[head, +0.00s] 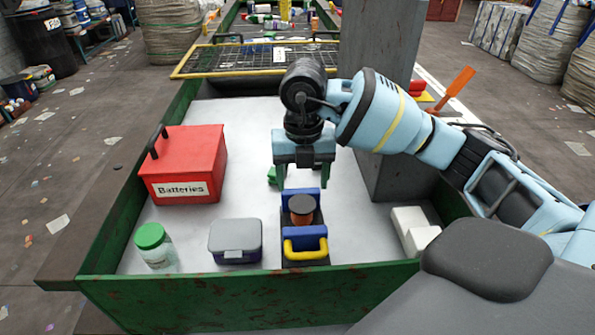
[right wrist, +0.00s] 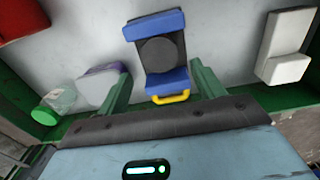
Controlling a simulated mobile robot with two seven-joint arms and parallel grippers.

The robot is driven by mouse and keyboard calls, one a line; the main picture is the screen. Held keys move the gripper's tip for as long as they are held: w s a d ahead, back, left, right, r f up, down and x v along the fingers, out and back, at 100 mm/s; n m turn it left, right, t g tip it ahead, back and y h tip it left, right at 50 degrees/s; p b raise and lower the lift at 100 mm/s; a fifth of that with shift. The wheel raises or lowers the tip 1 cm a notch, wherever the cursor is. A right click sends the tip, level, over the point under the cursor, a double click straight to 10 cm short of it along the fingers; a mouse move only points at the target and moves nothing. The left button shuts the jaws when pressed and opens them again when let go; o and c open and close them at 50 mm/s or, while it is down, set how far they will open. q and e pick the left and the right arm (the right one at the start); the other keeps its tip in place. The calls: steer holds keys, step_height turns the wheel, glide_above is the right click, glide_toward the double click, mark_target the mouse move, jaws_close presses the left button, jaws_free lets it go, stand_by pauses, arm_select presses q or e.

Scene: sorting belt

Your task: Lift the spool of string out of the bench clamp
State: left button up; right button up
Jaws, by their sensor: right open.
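The spool of string (head: 304,213) stands upright in the bench clamp, with a dark round top and an orange-brown side. The bench clamp (head: 305,249) has blue jaws in front of and behind the spool, a dark base and a yellow handle. In the right wrist view, the spool's round top (right wrist: 159,55) shows between the blue jaws of the clamp (right wrist: 165,82). My right gripper (head: 304,184) is open, pointing down above and slightly behind the clamp, with nothing between its green fingers. My left gripper is not in view.
A red Batteries box (head: 205,150) stands at the left. A green-lidded jar (head: 157,254) and a grey case (head: 235,242) stand left of the clamp. White blocks (head: 412,229) lie at the right, near a grey pillar (head: 385,100). A green rim (head: 230,288) borders the front.

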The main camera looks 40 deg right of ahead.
mark_target(302, 204)
steer(key=shift+s+f, duration=0.1)
steer(key=shift+f, duration=0.2)
step_height(302, 204, down, 6)
steer(key=shift+r, duration=0.15)
steer(key=shift+f, duration=0.75)
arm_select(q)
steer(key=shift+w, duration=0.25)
arm_select(e)
steer(key=c, duration=0.8)
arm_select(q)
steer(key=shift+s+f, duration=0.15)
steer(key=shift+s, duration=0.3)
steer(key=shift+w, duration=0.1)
arm_select(e)
steer(key=shift+a+r, duration=0.1)
steer(key=shift+r, duration=0.05)
